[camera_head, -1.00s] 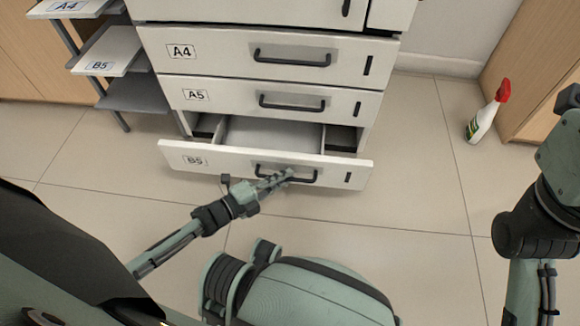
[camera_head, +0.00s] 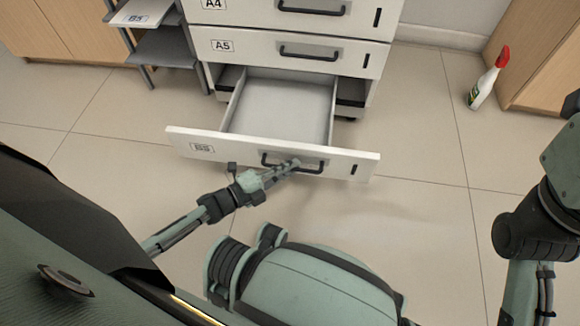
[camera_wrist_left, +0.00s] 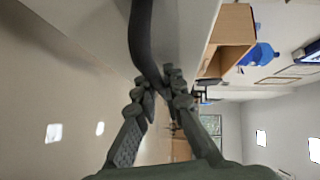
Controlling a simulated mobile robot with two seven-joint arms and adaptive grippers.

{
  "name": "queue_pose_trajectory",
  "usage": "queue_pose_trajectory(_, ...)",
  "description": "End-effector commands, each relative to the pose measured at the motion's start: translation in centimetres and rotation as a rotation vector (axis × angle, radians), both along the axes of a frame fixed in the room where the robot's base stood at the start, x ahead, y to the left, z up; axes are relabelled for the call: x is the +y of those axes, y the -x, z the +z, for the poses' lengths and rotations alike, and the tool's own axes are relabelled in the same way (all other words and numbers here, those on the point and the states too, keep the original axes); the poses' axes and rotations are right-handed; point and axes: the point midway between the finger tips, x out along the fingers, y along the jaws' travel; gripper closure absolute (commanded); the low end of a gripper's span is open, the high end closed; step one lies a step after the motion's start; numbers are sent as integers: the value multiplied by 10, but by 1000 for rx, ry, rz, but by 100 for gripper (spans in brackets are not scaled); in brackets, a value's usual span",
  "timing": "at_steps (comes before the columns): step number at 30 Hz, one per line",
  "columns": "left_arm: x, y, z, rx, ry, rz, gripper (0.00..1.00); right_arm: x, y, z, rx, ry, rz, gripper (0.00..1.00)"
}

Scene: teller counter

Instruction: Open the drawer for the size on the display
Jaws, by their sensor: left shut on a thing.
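The white B5 drawer (camera_head: 270,147) is pulled out of the bottom of the cabinet, and its inside looks empty. Its dark bar handle (camera_head: 315,167) is on the front panel. My left gripper (camera_head: 290,165) is shut on this handle. The handle (camera_wrist_left: 145,45) also runs between its fingers (camera_wrist_left: 160,98) in the left wrist view. The A5 drawer (camera_head: 250,48) above is shut, and so is the A4 drawer (camera_head: 250,14). Of my right arm only links show at the right edge; its gripper is out of view. No size display shows.
A grey shelf rack (camera_head: 165,47) with a B5 label stands left of the cabinet. A white spray bottle (camera_head: 482,90) with a red top stands on the floor at the right, by a wooden cabinet (camera_head: 545,70). The tiled floor around the drawer is clear.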

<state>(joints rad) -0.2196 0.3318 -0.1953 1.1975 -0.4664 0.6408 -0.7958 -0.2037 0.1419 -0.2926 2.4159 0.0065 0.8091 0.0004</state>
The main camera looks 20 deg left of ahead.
Motion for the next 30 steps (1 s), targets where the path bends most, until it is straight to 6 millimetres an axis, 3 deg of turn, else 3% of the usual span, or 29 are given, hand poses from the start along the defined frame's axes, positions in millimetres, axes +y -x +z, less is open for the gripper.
queue_pose_trajectory(13,1,-1,0,-1,0,2,100,0,0,1,-6,1,-1,60)
queue_pose_trajectory(14,1,-1,0,-1,0,2,89,0,0,1,-6,1,-1,60)
queue_pose_trajectory(16,1,-1,0,-1,0,2,81,0,0,1,-6,1,-1,60)
queue_pose_trajectory(25,1,1,0,0,0,1,81,0,0,1,-7,2,1,60)
queue_pose_trajectory(30,10,18,2,3,-2,1,81,0,0,1,-6,1,0,60)
